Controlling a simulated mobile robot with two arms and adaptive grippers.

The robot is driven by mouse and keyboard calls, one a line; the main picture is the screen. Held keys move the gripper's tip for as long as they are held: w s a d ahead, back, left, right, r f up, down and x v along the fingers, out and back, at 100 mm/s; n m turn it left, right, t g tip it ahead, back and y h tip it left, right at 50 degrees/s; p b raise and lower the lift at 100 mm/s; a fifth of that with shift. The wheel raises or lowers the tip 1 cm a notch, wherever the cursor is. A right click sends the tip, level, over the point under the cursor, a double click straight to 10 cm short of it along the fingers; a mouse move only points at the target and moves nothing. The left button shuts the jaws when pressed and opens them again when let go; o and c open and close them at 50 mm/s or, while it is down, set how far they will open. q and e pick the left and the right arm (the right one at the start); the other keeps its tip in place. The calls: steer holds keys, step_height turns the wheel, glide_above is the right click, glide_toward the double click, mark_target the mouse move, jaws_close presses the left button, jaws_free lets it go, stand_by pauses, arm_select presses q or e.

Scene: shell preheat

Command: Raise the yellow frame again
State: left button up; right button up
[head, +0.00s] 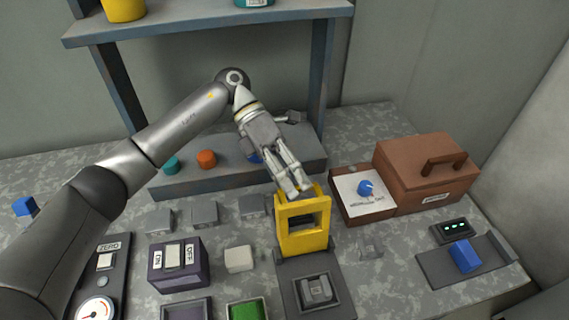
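The yellow frame (288,243) stands upright at the back of a dark base plate (291,286), with a square opening through it. A grey block with a small marking (316,290) sits in a recess of the plate in front of it. My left gripper (297,192) reaches down from behind, with its fingertips at the top bar of the frame. The fingers are close together; whether they grip the bar or only touch it is not clear. My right gripper is out of view.
A purple ON/OFF switch box (178,279) and a pale block (239,259) stand left of the frame. On the right are a panel with a blue knob (366,187), a brown case (424,170) and a blue block (465,256) on a dark plate. A shelf (210,22) rises behind.

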arm_select(q)
steer(key=v, duration=1.2)
steer(key=shift+f, duration=0.1)
